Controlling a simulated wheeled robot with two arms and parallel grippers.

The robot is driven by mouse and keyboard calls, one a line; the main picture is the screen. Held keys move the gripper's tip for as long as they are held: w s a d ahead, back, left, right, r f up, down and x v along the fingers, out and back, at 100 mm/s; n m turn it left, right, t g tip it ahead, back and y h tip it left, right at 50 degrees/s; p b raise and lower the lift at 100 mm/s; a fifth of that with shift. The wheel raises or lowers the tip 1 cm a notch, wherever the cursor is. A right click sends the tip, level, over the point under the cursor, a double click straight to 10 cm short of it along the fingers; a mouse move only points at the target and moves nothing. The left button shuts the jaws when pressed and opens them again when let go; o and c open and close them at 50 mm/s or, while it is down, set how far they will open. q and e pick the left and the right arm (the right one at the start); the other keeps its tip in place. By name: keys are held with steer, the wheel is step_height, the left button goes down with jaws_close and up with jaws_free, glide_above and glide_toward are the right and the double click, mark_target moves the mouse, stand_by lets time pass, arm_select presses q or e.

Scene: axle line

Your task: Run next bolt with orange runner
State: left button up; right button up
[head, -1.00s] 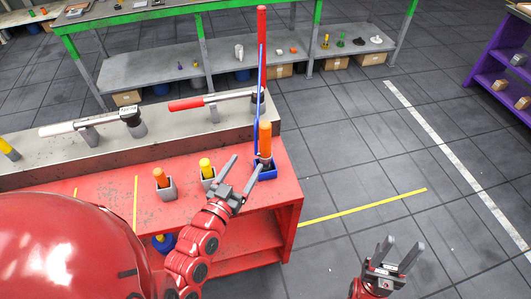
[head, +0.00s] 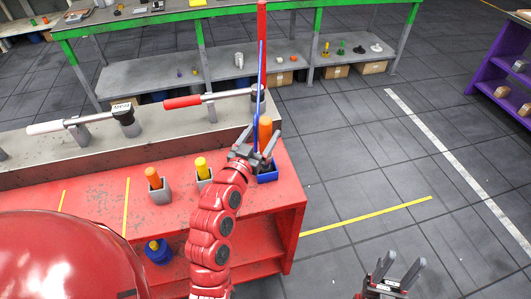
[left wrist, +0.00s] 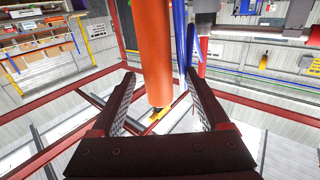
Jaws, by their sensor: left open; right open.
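A thick orange handle (head: 265,130) stands upright in a blue holder (head: 267,175) at the right end of the red bench. My left gripper (head: 258,148) is open at its lower part. In the left wrist view the orange handle (left wrist: 152,50) shows between the spread fingers (left wrist: 160,85), with no clear contact. A shorter orange handle (head: 153,178) and a yellow handle (head: 201,165) stand in grey holders to the left. My right gripper (head: 395,270) is open and empty over the floor. I cannot make out a bolt.
Two wrenches, one red-handled (head: 183,102) and one white-handled (head: 48,127), rest on stands on the grey beam (head: 60,165). Open floor lies right of the red bench (head: 215,220).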

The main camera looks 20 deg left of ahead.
arm_select(q)
steer(key=shift+w+d+r+p, duration=0.1)
steer(key=shift+w+p, duration=0.5)
steer(key=w+p, duration=0.2)
steer(key=w, duration=0.1)
steer(key=shift+w+d, duration=0.1)
steer(key=shift+d, duration=0.1)
steer(key=shift+w+f, duration=0.3)
jaws_close()
stand_by(0.5)
